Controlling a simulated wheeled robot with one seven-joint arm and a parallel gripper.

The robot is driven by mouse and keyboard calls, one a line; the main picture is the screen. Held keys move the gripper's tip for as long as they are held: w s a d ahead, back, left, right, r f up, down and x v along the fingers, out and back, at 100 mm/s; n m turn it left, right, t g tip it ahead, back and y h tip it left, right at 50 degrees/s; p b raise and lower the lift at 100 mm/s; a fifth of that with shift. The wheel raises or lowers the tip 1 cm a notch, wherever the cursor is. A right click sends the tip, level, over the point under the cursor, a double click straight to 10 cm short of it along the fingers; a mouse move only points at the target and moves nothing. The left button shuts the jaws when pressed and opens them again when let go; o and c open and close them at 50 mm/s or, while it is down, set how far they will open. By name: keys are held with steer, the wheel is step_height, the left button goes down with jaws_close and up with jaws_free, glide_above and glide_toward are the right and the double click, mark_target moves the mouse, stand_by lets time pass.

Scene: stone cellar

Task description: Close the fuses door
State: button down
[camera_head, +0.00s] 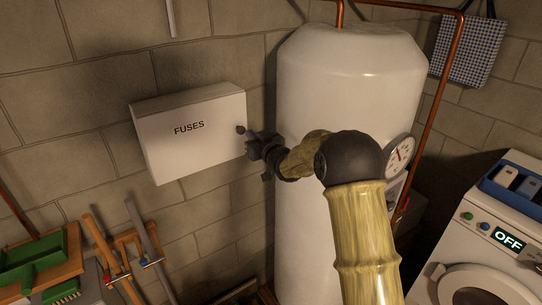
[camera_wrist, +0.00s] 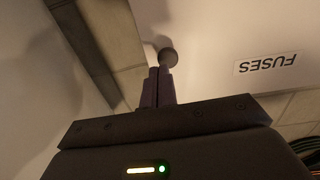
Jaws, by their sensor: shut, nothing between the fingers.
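The white fuse box with its FUSES door (camera_head: 190,132) hangs on the block wall at the left of the head view. The door front looks flat against the box, with no gap that I can make out. A small dark round knob (camera_head: 240,129) stands out near the door's right edge. My gripper (camera_head: 249,142) is shut and empty beside that edge, close to the knob. In the wrist view the door (camera_wrist: 225,45) appears upside down. The knob (camera_wrist: 167,56) is just beyond the closed fingertips (camera_wrist: 159,71); I cannot tell if they touch.
A large white boiler (camera_head: 340,85) with a gauge (camera_head: 399,152) stands right of the fuse box, behind my arm. A washing machine (camera_head: 485,250) is at the lower right.

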steer(key=b+v, duration=0.4)
steer(key=v, duration=0.8)
steer(key=shift+w+d+b, duration=0.3)
steer(key=shift+d+b, duration=0.05)
steer(key=shift+b, duration=0.05)
steer(key=s+d+f+m+g+h, duration=0.4)
steer(key=s+d+f+h, duration=0.4)
steer(key=s+d+f, duration=0.2)
steer(key=s+d+f+g, duration=0.1)
steer(key=s+f+g, duration=0.1)
steer(key=s, duration=0.5)
steer(key=s+d+f+m+g+h, duration=0.1)
steer(key=s+d+f+g, duration=0.1)
steer(key=s, duration=0.6)
steer(key=s+d+f+m+g, duration=0.1)
steer(key=s+d+f+g, duration=0.1)
steer(key=s+f+g, duration=0.2)
steer(key=s, duration=0.3)
steer(key=shift+s+d, duration=0.15)
steer(key=shift+s, duration=0.1)
steer(key=shift+r, duration=0.1)
